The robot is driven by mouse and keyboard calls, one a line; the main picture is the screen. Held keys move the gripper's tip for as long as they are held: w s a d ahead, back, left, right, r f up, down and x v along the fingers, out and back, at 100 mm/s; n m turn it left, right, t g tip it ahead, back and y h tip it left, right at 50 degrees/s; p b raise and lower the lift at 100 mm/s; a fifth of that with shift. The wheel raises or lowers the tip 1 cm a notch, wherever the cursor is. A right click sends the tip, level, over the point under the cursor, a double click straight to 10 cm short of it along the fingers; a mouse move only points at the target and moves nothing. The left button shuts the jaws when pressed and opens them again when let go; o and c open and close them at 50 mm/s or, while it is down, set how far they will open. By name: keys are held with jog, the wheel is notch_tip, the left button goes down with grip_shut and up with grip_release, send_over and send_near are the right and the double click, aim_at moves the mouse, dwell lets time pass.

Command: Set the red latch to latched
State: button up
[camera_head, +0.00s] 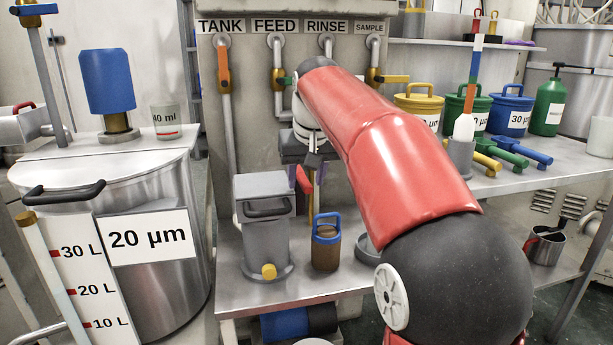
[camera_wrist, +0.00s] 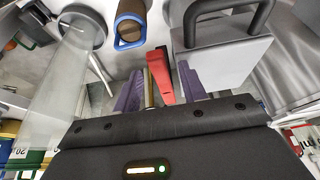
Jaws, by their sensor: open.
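The red latch (camera_head: 303,180) stands beside the upper right edge of a grey box-topped canister (camera_head: 266,230). In the wrist view the red latch (camera_wrist: 160,76) shows as a red bar between my two purple fingers, next to the canister's grey lid (camera_wrist: 222,58). My gripper (camera_head: 312,182) points down right by the latch, partly hidden by the latch and my arm. In the wrist view my gripper (camera_wrist: 160,88) is open, with one finger on each side of the red bar. I cannot tell whether either finger touches it.
A brown container with a blue handle (camera_head: 326,245) stands right of the canister on the metal bench (camera_head: 230,295). Pipes with valves rise behind. A large steel drum (camera_head: 155,280) stands left.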

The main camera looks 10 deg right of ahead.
jog(key=shift+c, duration=0.4)
grip_shut()
